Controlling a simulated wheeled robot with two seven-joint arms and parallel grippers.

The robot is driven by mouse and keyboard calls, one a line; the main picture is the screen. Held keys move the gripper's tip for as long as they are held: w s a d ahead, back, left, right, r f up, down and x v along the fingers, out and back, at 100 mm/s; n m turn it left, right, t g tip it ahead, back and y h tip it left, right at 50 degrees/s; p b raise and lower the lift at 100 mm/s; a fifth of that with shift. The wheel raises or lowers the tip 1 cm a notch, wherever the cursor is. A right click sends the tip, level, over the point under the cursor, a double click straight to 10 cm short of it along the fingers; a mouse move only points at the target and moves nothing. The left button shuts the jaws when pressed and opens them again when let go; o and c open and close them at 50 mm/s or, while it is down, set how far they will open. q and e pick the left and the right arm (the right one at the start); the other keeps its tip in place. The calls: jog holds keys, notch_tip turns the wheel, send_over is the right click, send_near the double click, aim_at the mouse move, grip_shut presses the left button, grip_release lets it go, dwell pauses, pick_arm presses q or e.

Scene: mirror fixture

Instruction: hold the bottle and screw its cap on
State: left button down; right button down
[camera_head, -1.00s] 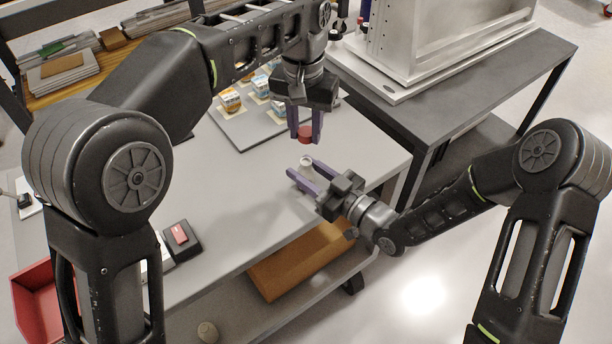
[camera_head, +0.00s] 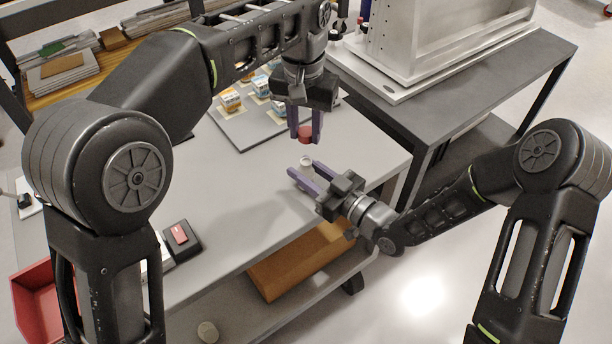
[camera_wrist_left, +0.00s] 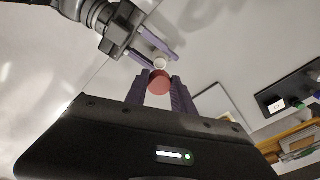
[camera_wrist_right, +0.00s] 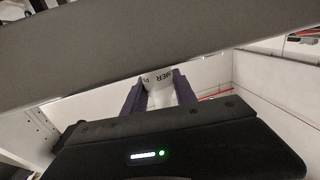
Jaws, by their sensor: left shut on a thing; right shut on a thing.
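My left gripper (camera_head: 305,136) points down and is shut on the red cap (camera_head: 305,132). The cap also shows between its purple fingers in the left wrist view (camera_wrist_left: 159,82). Below it, my right gripper (camera_head: 304,170) comes in from the right, shut on the white bottle (camera_head: 306,161). In the head view only the bottle's pale open top shows between the fingers; in the right wrist view its white side with dark lettering (camera_wrist_right: 158,77) shows. The cap is above the bottle, with a small gap between them in the head view.
The grey table (camera_head: 245,215) is clear to the left of my grippers. A board (camera_head: 236,125) with several small cartons lies behind. A red-buttoned box (camera_head: 181,236) and a red bin (camera_head: 38,305) are at the left. A metal cabinet (camera_head: 440,45) stands at the back right.

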aim_at(305, 163)
pick_arm(q)
jog(key=shift+f, duration=0.1)
dwell(0.3)
jog(key=shift+s+f, duration=0.1)
jog(key=shift+f, duration=2.35)
jog(key=shift+f, duration=0.85)
jog(key=shift+f, duration=0.6)
